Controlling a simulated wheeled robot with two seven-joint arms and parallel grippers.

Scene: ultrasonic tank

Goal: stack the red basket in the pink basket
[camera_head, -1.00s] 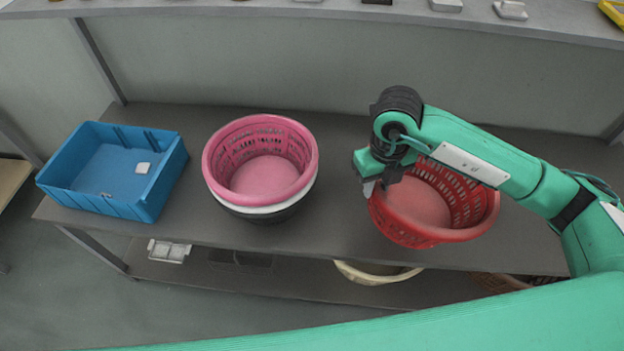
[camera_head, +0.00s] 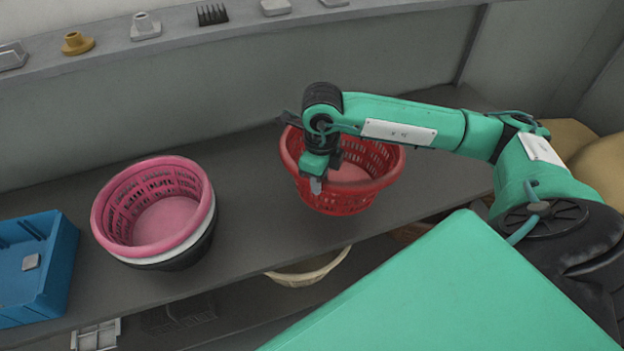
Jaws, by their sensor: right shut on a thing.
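The red basket (camera_head: 345,200) is on the right part of the grey shelf, or just above it; I cannot tell which. My right gripper (camera_head: 316,184) points down at the basket's left rim and is shut on it. The arm hides part of the basket's back rim. The pink basket (camera_head: 104,232) is to the left, upright and empty, nested in a white and a black basket. A clear stretch of shelf lies between the red and pink baskets. My left gripper is out of view.
A blue crate (camera_head: 62,268) with a small white item (camera_head: 31,262) inside stands at the far left of the grey shelf (camera_head: 255,205). A cream basket (camera_head: 308,272) sits on the lower shelf. An upper ledge (camera_head: 240,22) with several small parts runs along the back.

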